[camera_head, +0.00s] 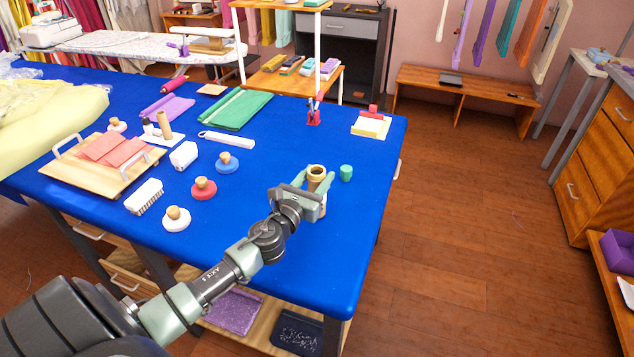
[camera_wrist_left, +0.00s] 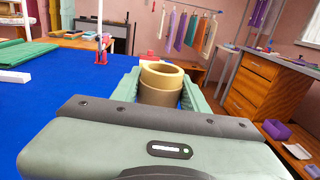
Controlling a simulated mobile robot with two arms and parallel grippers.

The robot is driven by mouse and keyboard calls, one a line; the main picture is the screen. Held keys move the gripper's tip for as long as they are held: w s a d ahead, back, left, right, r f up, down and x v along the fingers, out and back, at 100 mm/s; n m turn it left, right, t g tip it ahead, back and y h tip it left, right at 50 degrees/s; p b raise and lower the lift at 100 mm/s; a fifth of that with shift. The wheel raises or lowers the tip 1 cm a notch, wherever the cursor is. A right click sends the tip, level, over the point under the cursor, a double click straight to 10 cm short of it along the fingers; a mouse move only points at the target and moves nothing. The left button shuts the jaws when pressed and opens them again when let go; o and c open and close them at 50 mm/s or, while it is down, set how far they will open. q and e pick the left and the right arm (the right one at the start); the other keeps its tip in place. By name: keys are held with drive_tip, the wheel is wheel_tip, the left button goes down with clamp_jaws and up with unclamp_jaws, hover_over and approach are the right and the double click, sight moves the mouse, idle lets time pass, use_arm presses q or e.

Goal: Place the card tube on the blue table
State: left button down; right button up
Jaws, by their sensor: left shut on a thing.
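The card tube (camera_head: 317,173) is a tan hollow cylinder, standing upright near the right end of the blue table (camera_head: 275,240). My left gripper (camera_head: 314,180) is shut on the card tube, with a green finger on either side of it. In the left wrist view the card tube (camera_wrist_left: 160,84) shows its open top between the fingers. The tube's lower end is partly hidden by my gripper, so I cannot tell whether it touches the table. My right gripper is not in view.
A red stand (camera_head: 314,110) and a block with a red top (camera_head: 371,124) are farther back. Round-handled stamps in red (camera_head: 203,189), blue (camera_head: 227,163) and white (camera_head: 176,219) stand to the left. The table's front right is clear.

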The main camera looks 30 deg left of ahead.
use_arm(q)
drive_tip(key=shift+f, duration=0.35)
drive_tip(key=c, duration=0.7)
unclamp_jaws()
drive_tip(key=shift+c, duration=0.2)
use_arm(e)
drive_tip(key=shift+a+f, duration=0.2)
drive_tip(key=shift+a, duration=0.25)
